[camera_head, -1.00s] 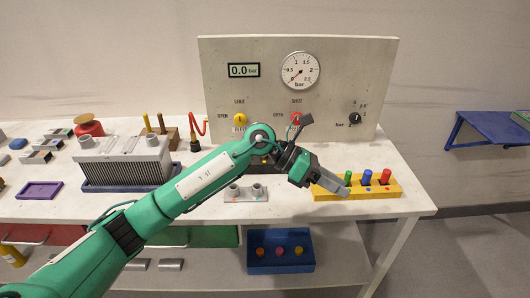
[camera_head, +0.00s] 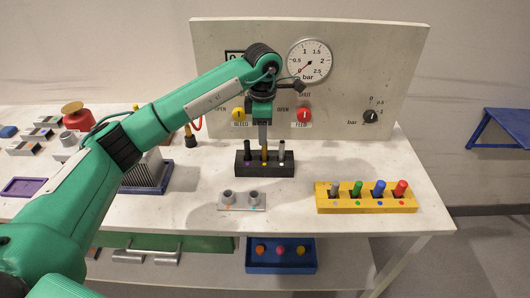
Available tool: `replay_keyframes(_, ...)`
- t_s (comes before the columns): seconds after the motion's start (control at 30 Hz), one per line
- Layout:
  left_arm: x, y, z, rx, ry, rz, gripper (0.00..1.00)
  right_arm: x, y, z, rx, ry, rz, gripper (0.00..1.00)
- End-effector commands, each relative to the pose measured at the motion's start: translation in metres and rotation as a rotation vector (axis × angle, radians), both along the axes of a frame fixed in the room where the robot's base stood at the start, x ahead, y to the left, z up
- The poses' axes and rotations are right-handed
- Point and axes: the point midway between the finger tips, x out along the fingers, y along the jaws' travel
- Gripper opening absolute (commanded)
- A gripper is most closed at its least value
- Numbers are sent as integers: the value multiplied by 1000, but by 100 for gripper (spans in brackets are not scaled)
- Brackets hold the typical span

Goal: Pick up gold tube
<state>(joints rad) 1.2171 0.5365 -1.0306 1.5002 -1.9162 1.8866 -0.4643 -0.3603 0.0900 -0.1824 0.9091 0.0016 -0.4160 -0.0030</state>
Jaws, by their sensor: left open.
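The gold tube (camera_head: 264,157) stands in the middle of a black rack (camera_head: 265,170), between a dark tube (camera_head: 248,156) on the left and a silver tube (camera_head: 282,151) on the right. My left gripper (camera_head: 263,142) points straight down, right above the gold tube. Its fingers are open and seen edge-on, hiding the upper end of that tube. I cannot tell whether the fingertips are beside the tube or just above it. My right gripper is not in view.
A yellow rack (camera_head: 325,204) with several coloured tubes stands to the right. A grey two-socket block (camera_head: 242,208) lies in front of the black rack. A panel (camera_head: 345,80) with gauge and valves rises behind. The tabletop between the racks is clear.

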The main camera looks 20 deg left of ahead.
Motion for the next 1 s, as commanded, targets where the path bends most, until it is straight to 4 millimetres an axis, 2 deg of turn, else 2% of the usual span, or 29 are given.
replay_keyframes(0.03,0,0,-8,-1,3,0,41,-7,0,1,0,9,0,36)
replay_keyframes(0.13,0,0,-20,-2,2,-1,41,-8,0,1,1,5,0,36)
replay_keyframes(0.3,1,-1,-30,-3,2,-1,41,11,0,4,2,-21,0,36)
replay_keyframes(0.43,4,-3,-47,-3,4,-1,41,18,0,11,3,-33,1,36)
replay_keyframes(0.63,7,-2,-74,-2,2,-1,41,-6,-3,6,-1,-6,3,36)
replay_keyframes(0.77,7,-2,-79,-3,0,-1,41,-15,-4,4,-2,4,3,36)
replay_keyframes(0.9,7,-2,-79,-3,0,-1,41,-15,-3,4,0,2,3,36)
replay_keyframes(0.93,7,-2,-79,-3,0,-1,40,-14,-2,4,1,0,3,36)
replay_keyframes(1.0,7,-2,-79,-3,0,-1,26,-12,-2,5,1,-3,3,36)
